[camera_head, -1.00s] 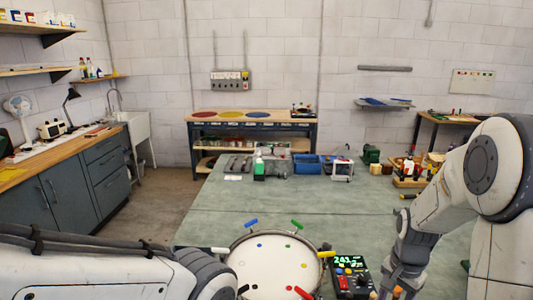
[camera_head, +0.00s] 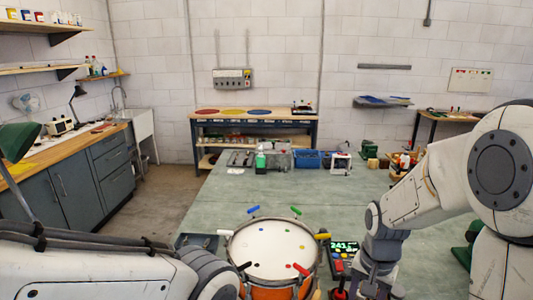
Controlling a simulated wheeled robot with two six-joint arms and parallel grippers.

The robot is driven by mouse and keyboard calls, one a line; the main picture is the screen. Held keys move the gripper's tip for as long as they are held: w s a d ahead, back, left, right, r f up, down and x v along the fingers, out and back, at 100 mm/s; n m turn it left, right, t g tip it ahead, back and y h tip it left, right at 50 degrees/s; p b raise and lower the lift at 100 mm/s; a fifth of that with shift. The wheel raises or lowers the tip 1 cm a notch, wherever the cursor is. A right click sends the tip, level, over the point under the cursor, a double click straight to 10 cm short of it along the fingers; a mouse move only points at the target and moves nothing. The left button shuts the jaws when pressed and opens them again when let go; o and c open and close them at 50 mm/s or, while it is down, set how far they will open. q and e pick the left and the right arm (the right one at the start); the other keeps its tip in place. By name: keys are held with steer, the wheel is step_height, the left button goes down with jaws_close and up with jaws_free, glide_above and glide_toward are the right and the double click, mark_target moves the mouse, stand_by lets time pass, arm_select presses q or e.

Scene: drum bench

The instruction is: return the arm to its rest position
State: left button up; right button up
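My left arm (camera_head: 110,268) reaches in from the lower left and ends beside the drum; its gripper is not visible. My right arm (camera_head: 425,190) comes in from the right and bends down at its wrist (camera_head: 372,275), beside the drum and in front of part of the meter. Its fingers are cut off by the bottom edge, so I cannot see whether they hold anything. The drum (camera_head: 272,245) has a white head, an orange shell and coloured pieces around its rim.
A black meter (camera_head: 343,250) with a green display stands right of the drum. The green bench (camera_head: 290,195) is largely clear behind the drum. A blue bin (camera_head: 307,160) and a green bottle (camera_head: 261,162) stand at its far edge. A green lamp (camera_head: 18,140) is at the left.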

steer(key=s+a+r+n, duration=0.2)
steer(key=s+a+n, duration=0.5)
steer(key=s+a, duration=0.1)
steer(key=s+a+r+n+y, duration=0.1)
steer(key=s+a+r+n, duration=0.2)
steer(key=s+a+n, duration=0.4)
steer(key=s+a, duration=0.1)
steer(key=s, duration=0.1)
steer(key=shift+s+a+r+n, duration=0.2)
steer(key=shift+s+n, duration=0.1)
steer(key=shift+s, duration=0.05)
